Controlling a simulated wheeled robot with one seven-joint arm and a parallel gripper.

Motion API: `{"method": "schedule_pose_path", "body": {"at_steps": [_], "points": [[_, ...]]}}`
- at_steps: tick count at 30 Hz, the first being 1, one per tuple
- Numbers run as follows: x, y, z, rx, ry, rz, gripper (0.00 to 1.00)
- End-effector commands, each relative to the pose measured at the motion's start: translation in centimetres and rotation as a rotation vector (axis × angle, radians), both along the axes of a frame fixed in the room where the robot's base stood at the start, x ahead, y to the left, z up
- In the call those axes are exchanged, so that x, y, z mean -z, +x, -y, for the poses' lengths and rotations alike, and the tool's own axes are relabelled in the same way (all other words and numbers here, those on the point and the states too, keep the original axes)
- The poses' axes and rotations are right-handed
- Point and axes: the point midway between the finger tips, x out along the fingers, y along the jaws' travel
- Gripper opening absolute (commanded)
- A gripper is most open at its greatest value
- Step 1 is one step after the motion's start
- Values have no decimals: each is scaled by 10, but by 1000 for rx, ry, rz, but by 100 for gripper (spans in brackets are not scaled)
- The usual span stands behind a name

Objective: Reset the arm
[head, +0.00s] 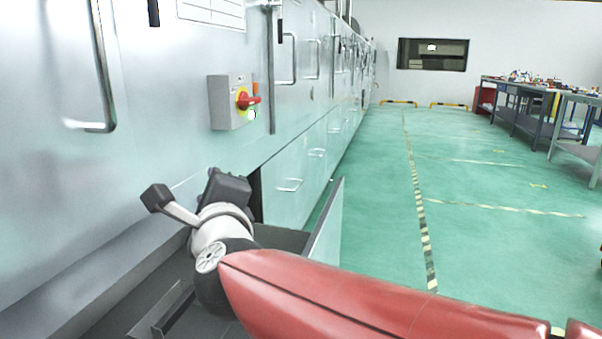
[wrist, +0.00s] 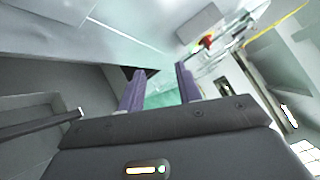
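My gripper (wrist: 160,78) shows in the wrist view with its two purple-grey fingers apart and nothing between them. In the head view my arm, in a red cover, reaches from the lower right to the left. Its wrist end and dark gripper body are beside the metal cabinet front (head: 160,150), above what looks like an open drawer (head: 325,225). The fingertips are hard to make out in the head view. I cannot tell whether the arm touches the drawer.
A grey switch box (head: 222,103) with a red and yellow knob is on the cabinet front above the gripper. Handles stick out along the cabinets. The green floor (head: 480,240) to the right is clear. Workbenches (head: 540,95) stand at the far right.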

Motion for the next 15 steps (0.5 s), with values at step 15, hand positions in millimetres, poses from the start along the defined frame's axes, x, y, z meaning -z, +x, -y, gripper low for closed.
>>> {"method": "schedule_pose_path", "body": {"at_steps": [15], "points": [[172,-108,233,-561,-1619,-121,34]]}}
